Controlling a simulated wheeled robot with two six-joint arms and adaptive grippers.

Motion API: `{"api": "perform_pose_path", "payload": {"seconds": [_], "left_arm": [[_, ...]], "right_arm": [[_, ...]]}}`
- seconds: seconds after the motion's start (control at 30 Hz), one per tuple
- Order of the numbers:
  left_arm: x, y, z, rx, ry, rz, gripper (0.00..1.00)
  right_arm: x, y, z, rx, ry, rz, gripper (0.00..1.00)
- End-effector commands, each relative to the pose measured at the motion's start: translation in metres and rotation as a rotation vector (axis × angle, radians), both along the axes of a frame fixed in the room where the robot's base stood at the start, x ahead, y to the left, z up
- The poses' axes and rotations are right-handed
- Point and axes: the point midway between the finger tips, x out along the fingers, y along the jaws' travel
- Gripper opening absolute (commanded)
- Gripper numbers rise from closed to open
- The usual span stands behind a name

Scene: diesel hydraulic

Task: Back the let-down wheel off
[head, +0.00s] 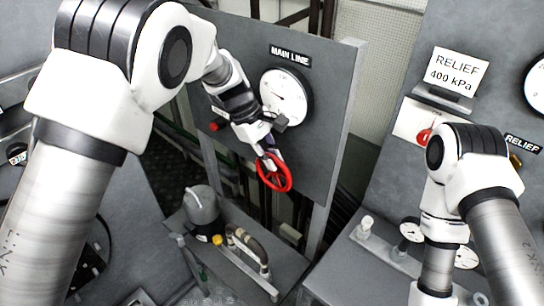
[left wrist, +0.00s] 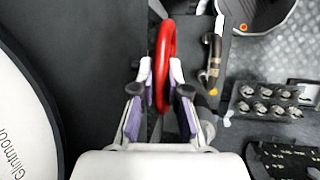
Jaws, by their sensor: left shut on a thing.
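A red handwheel (head: 275,172), which I take for the let-down wheel, stands out from the grey panel below the MAIN LINE gauge (head: 287,97). My left gripper (head: 268,158) is shut on the upper left part of its rim. In the left wrist view the red wheel (left wrist: 166,45) shows edge-on, its rim between the two fingertips (left wrist: 162,78) of my left gripper. The wheel's hub and stem are partly hidden. My right arm comes in at the right of the head view, and its gripper is not visible.
A grey pump-like body (head: 202,210) and a bent hose (head: 247,244) sit below the wheel. Small gauges (head: 411,230) are on the lower right bench.

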Motion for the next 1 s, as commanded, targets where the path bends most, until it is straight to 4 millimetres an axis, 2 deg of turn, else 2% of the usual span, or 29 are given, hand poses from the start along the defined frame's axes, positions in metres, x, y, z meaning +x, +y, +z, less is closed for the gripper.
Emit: {"api": "perform_pose_path", "payload": {"seconds": [0.27, 1.0], "left_arm": [[0.004, 0.004, 0.002, -0.069, 0.042, 0.002, 0.00], [0.017, 0.021, -0.007, -0.458, 0.320, 0.003, 0.00]], "right_arm": [[0.000, 0.000, 0.000, 0.000, 0.000, 0.000, 0.00], [0.000, 0.000, -0.002, 0.000, 0.000, 0.000, 0.00]]}}
